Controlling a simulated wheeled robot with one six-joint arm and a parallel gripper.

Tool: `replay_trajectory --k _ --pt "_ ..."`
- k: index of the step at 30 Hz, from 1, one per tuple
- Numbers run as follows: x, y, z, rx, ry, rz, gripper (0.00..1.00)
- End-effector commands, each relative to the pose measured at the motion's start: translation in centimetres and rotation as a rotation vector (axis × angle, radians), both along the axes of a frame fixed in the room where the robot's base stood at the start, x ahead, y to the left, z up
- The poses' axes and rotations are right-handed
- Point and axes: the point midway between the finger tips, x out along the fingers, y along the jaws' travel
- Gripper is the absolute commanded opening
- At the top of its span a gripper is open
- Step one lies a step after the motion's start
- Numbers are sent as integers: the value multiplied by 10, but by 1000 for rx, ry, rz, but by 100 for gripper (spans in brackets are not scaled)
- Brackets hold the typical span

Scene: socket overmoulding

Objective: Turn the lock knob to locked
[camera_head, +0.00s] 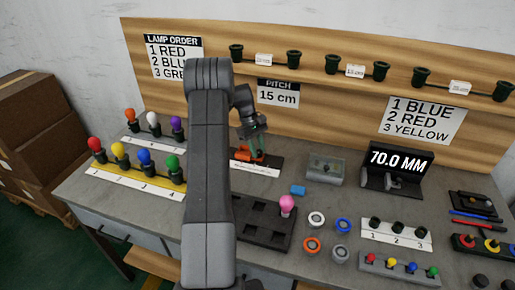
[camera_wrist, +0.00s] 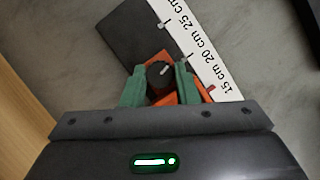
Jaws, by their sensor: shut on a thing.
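The lock knob (camera_wrist: 159,74) is a round black knob with a white pointer line, seen in the wrist view. It sits on an orange block (camera_wrist: 190,95) on a dark base beside a white ruler strip. My gripper (camera_wrist: 160,84) has green fingers on both sides of the knob and is shut on it. In the head view my gripper (camera_head: 254,147) reaches down over the orange block (camera_head: 243,154) at the back middle of the bench. The knob is hidden there by the fingers.
A white strip (camera_wrist: 205,60) marked 15, 20 and 25 cm runs beside the block. A blue piece (camera_head: 298,190), a grey box (camera_head: 325,169) and a display reading 70.0 MM (camera_head: 400,160) stand to the right. A dark tray (camera_head: 250,238) is in front. Coloured lamps (camera_head: 145,160) stand left.

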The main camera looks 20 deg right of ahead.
Motion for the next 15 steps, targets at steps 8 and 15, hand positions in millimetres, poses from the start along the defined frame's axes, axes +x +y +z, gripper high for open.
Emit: replay_trajectory --k 8,15 --pt "1 0 1 -1 -3 1 4" --pt "0 0 1 0 -1 1 49"
